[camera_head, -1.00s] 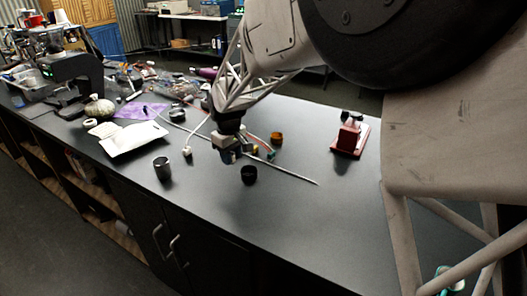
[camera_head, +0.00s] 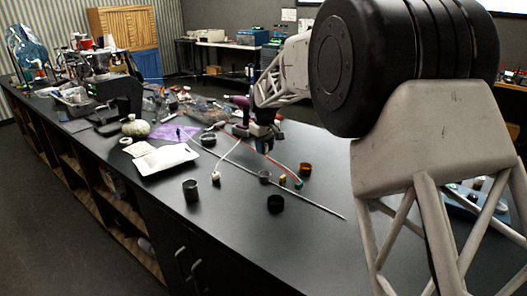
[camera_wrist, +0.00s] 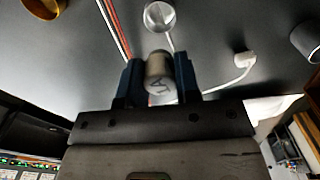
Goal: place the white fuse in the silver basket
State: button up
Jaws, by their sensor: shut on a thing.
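The white fuse (camera_wrist: 158,72), a pale grey-white cylinder with dark lettering on it, is between the two dark fingers of my gripper (camera_wrist: 158,78) in the wrist view. My gripper is shut on it. In the head view my gripper (camera_head: 266,144) is above the counter, and the fuse cannot be clearly made out there. The silver basket, a small round metal cup, stands on the counter in the head view (camera_head: 265,177), below my gripper in the picture. It also shows at the top of the wrist view (camera_wrist: 158,15), beyond the fuse and apart from it.
A black cup (camera_head: 275,203), an orange cup (camera_head: 305,169) and a grey cup (camera_head: 190,190) stand around the basket. A white plug (camera_head: 216,177), red and white cables and a long thin rod (camera_head: 318,206) lie nearby. A white tray (camera_head: 168,160) lies left. The front counter is clear.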

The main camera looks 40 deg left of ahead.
jog(key=shift+f, duration=0.15)
dwell(0.3)
jog(key=shift+f, duration=4.05)
jog(key=o, duration=1)
jog(key=shift+r, duration=0.15)
jog(key=shift+r, duration=3.35)
